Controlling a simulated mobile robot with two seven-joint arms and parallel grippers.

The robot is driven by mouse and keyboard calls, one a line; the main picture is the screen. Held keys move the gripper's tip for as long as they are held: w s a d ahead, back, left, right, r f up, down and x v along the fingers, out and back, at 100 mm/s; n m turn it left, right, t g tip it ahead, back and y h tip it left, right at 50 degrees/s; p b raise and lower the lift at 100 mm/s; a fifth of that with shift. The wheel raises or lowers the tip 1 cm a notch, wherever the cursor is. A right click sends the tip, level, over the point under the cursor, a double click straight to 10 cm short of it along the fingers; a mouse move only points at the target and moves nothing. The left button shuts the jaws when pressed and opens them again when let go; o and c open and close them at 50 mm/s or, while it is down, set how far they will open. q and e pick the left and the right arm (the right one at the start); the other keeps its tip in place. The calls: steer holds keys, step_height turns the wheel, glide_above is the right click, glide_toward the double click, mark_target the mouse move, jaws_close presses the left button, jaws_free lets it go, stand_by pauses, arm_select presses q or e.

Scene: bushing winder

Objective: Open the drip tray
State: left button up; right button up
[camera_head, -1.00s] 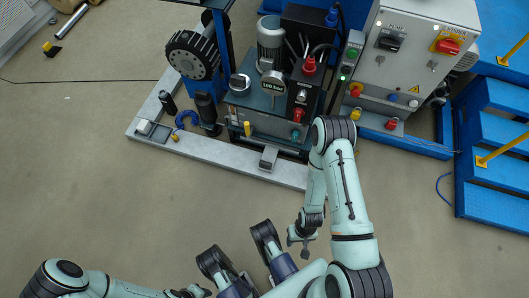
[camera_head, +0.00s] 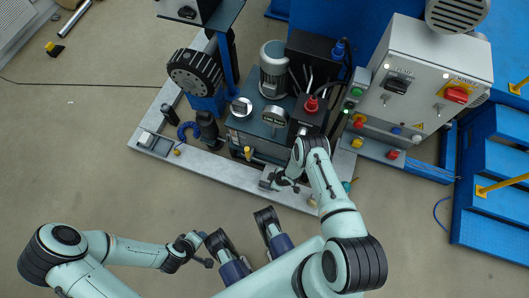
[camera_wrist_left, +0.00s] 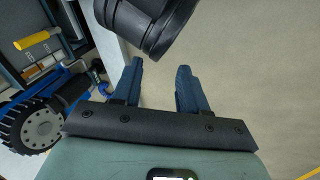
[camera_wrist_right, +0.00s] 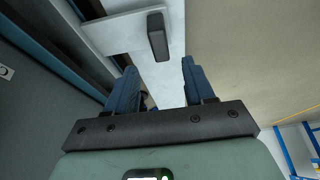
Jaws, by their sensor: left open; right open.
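The drip tray (camera_head: 267,177) shows as a small light-grey piece at the front foot of the hydraulic unit, beside my right gripper (camera_head: 285,184). In the right wrist view, a pale tray panel (camera_wrist_right: 116,34) carries a short dark handle (camera_wrist_right: 157,37). The handle lies ahead of my right gripper (camera_wrist_right: 160,80), near the line between its fingertips. The right jaws are open with nothing between them. I cannot tell how far the tray sits out. My left gripper (camera_head: 203,248) is open and empty over the floor, and its spread fingers show in the left wrist view (camera_wrist_left: 160,75).
A grey control cabinet (camera_head: 425,75) and blue steps (camera_head: 490,190) stand to the right.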

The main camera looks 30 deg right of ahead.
mark_target(265, 184)
steer(key=b+x, duration=0.1)
steer(key=x, duration=0.3)
steer(key=shift+s+f+b, duration=0.1)
steer(key=shift+f+b, duration=0.25)
steer(key=shift+b, duration=0.05)
steer(key=b+x, duration=0.2)
steer(key=x, duration=0.1)
steer(key=shift+w+a+f, duration=0.1)
steer(key=shift+w+f, duration=0.1)
steer(key=shift+w, duration=0.1)
arm_select(q)
step_height(265, 184, down, 7)
steer(key=a, duration=0.2)
steer(key=shift+s+a+r+y, duration=0.2)
steer(key=shift+s+a+y, duration=0.1)
steer(key=shift+s, duration=0.1)
arm_select(e)
steer(key=shift+f, duration=0.15)
jaws_close()
